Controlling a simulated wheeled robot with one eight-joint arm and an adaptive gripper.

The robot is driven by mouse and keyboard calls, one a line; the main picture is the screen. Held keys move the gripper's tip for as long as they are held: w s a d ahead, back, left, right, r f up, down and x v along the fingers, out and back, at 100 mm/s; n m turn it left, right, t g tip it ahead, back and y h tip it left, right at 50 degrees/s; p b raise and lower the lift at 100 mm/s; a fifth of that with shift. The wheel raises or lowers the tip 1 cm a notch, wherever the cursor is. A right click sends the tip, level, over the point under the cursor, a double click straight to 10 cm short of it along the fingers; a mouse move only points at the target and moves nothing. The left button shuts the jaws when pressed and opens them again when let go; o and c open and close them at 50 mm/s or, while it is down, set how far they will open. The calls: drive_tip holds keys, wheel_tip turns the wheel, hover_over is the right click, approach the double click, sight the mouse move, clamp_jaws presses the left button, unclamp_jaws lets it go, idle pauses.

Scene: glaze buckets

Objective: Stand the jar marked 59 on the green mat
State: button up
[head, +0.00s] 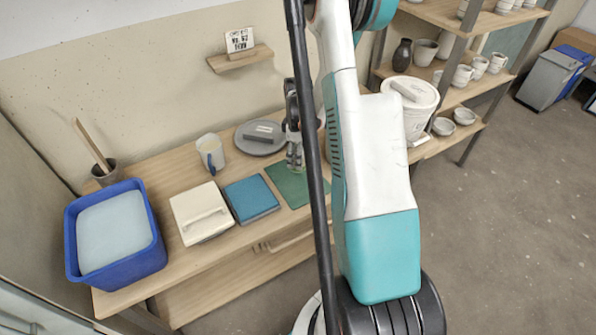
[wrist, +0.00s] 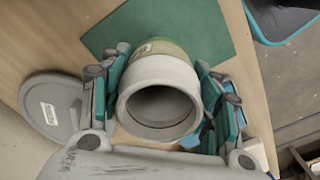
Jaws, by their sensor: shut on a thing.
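My gripper (wrist: 160,92) is shut on a pale jar (wrist: 160,75), one finger on each side, in the wrist view. The jar's open mouth faces the camera. A greenish band and part of a label show on its far side; I cannot read the number. The green mat (wrist: 215,32) lies beyond the jar in the wrist view, and the jar overlaps it there. I cannot tell whether the jar's base touches the mat. In the head view, my gripper (head: 295,158) is above the back of the mat (head: 288,186); my arm hides part of the mat and most of the jar.
A white bucket (head: 415,122) is at right.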

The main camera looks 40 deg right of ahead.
drive_tip(key=shift+f+b, duration=0.95)
drive_tip(key=shift+f, duration=2.05)
drive_tip(key=shift+f, duration=0.15)
drive_tip(key=o, duration=1.3)
wheel_tip(320, 180, up, 12)
drive_tip(key=p, duration=0.5)
drive_tip(key=shift+r, duration=0.2)
